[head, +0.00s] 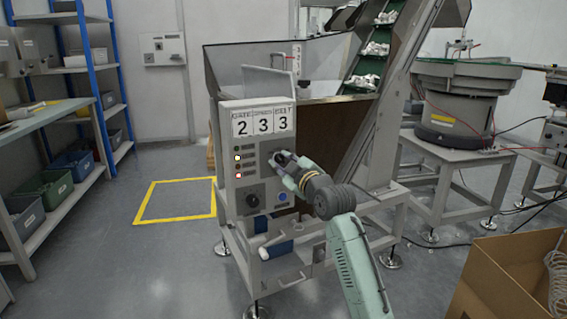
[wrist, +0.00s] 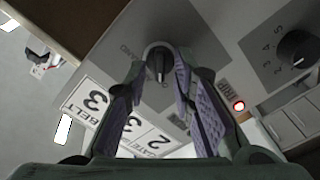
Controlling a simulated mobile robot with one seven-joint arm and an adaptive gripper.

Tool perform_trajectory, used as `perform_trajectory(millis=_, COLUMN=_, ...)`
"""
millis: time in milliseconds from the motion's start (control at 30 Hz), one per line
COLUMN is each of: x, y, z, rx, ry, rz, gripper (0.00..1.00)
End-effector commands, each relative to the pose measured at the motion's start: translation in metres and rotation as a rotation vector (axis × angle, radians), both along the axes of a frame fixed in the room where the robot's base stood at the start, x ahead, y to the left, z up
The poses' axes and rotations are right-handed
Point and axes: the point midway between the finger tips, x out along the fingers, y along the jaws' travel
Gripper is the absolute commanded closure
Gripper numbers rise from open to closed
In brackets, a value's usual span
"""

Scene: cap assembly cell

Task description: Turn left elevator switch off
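The elevator control panel (head: 258,178) stands on the front of the elevator machine. In the wrist view a black rotary switch (wrist: 158,63) sits on a round base on the grey panel face, its bar roughly upright in the picture. My gripper (wrist: 160,72) is open, its purple-padded fingers on either side of this switch with small gaps visible. In the head view my gripper (head: 280,160) reaches the panel's upper right, below the number cards, and hides the switch. A second, numbered black knob (wrist: 297,48) is at right; it shows lower left on the panel in the head view (head: 252,200).
Number cards (head: 264,122) read 2, 3, 3. A red lamp (wrist: 239,105) is lit near the numbered knob. A blue button (head: 283,197) lies below my gripper. A cardboard box (head: 500,275) stands at the lower right. Yellow-marked floor (head: 178,200) at left is clear.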

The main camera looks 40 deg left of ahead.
Motion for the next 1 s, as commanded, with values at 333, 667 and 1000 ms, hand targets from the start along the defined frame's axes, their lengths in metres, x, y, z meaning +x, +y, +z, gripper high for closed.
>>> perform_trajectory(millis=333, x=0.0, y=-0.001, z=0.0, rx=0.001, ry=0.001, rz=-0.001, gripper=0.72)
perform_trajectory(millis=667, x=-0.023, y=-0.049, z=0.0, rx=0.003, ry=0.001, rz=-0.004, gripper=0.72)
perform_trajectory(millis=1000, x=-0.05, y=-0.1, z=0.0, rx=0.001, ry=0.001, rz=-0.001, gripper=0.72)
